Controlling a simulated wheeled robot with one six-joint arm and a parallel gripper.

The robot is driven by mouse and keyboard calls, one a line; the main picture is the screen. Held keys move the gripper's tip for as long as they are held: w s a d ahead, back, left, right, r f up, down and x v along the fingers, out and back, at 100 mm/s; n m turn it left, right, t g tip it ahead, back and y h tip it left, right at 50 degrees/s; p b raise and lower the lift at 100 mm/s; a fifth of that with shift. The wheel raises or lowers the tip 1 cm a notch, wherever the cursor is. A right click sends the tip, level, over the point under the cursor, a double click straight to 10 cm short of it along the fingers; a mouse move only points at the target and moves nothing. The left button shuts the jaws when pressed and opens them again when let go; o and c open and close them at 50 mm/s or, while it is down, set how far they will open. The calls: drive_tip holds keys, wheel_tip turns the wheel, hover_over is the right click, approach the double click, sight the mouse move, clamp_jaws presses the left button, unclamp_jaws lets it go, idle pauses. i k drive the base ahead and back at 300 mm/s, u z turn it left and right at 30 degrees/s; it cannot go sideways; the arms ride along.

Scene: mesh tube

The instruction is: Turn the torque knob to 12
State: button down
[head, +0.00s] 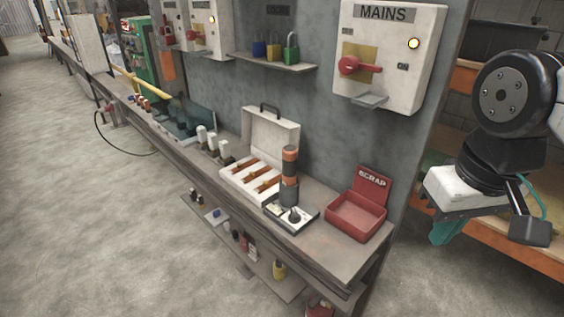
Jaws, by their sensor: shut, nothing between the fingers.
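A small dark-edged panel (274,211) with a pale face lies on the bench. A small black knob (295,215) stands on it; its markings are too small to read. An upright orange and black cylinder (290,172) stands at the panel's back edge; I cannot tell whether it is part of it. My gripper (440,236), with teal fingers, is at the right, shut and empty. It is apart from the panel and to the right of the red scrap bin.
The red SCRAP bin (357,219) stands at the bench's right end. An open white case (235,189) with brown-orange pieces is left of the panel. The MAINS box (388,55) hangs on the wall above. A lower shelf (262,272) holds small items. The floor (90,230) is clear.

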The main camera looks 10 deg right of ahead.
sight(294, 217)
drive_tip(key=z, duration=0.6)
drive_tip(key=k, duration=1.3)
drive_tip(key=i, duration=0.55)
drive_tip(key=u, duration=0.85)
drive_tip(key=i, duration=1)
drive_tip(key=z, duration=0.2)
